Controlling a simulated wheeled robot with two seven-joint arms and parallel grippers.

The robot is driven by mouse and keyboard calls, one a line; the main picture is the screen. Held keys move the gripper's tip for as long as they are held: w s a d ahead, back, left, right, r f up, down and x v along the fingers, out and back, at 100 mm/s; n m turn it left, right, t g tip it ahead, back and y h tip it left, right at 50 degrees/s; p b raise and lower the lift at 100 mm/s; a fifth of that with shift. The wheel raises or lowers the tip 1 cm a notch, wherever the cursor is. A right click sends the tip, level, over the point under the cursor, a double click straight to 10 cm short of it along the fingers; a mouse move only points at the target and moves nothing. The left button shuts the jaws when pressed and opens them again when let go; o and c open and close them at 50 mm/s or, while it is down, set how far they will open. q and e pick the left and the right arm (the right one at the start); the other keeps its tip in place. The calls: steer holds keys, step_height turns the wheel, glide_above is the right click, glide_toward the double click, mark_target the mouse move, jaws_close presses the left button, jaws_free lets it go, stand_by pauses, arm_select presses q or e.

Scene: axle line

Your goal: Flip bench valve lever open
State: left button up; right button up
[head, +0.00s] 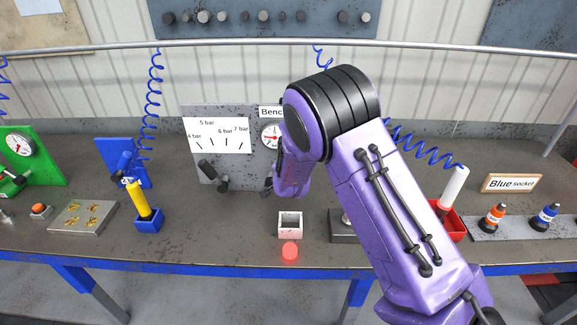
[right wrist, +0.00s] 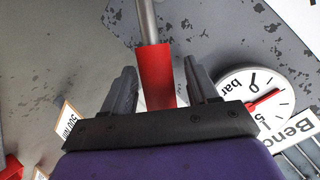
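The bench valve lever shows in the right wrist view as a grey metal rod with a red grip sleeve (right wrist: 156,75). My right gripper (right wrist: 160,75) is open, with one grey finger on each side of the red sleeve. The left finger looks very near the sleeve; a gap shows by the right one. I cannot tell whether either touches. In the head view my purple right arm hides the lever, and only a dark bit of the right gripper (head: 267,188) shows by the grey panel (head: 228,168). My left gripper is not in view.
A pressure gauge (right wrist: 258,92) and a "Bench" sign (head: 270,112) are close beside the gripper. The panel also carries a bar scale (head: 218,135) and a black knob (head: 208,170).

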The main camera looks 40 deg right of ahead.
steer(key=shift+s+a, duration=0.2)
steer(key=b+v, duration=0.2)
steer(key=v, duration=0.8)
steer(key=shift+d, duration=0.1)
